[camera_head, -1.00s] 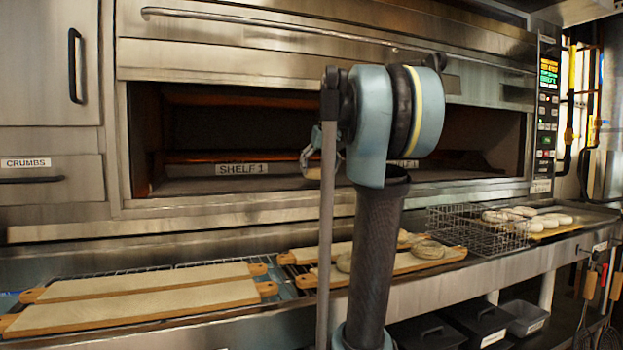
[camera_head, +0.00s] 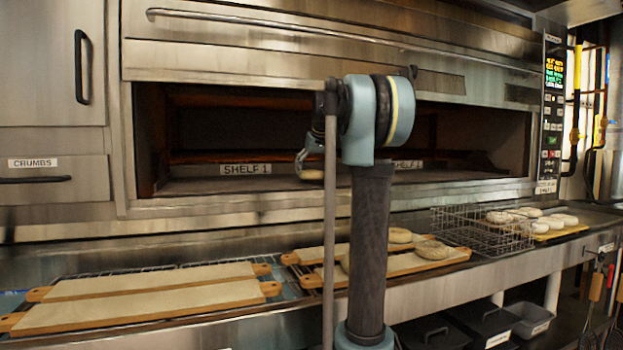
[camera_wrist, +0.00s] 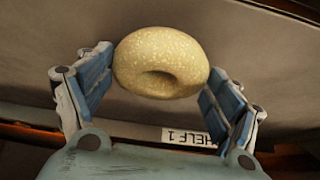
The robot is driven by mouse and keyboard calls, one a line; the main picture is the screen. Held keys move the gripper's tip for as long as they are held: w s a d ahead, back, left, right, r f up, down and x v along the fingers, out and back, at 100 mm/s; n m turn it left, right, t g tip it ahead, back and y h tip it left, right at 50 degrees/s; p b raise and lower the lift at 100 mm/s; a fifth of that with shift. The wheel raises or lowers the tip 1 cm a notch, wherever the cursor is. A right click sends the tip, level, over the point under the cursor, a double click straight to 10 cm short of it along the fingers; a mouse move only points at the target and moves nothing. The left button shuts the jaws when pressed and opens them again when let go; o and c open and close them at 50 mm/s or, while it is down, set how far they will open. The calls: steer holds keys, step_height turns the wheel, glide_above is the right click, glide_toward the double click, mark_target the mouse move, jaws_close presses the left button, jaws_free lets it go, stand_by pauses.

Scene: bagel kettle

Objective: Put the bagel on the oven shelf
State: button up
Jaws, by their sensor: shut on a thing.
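The bagel (camera_wrist: 160,64) is pale, ring-shaped and speckled, held between the two blue-padded fingers of my gripper (camera_wrist: 158,85) in the wrist view. In the head view, my gripper (camera_head: 303,160) is at the oven opening, left of my arm column, with the bagel (camera_head: 311,175) partly showing below it. The oven shelf (camera_head: 200,184) is the flat floor inside the open oven, with a "SHELF 1" label (camera_head: 245,169) behind. The bagel looks close above the shelf; I cannot tell whether it touches.
Wooden boards (camera_head: 150,306) lie on the counter at the left. More boards (camera_head: 395,267) at centre hold several bagels. A wire basket (camera_head: 480,232) and a tray of pale bagels (camera_head: 545,235) stand at the right. The oven interior around my gripper looks clear.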

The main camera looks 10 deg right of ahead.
step_height(320, 180, down, 2)
steer(key=o, duration=1)
steer(key=shift+r, duration=0.15)
steer(key=v, duration=0.5)
steer(key=s+d, duration=0.2)
steer(key=s, duration=0.9)
steer(key=shift+s, duration=0.4)
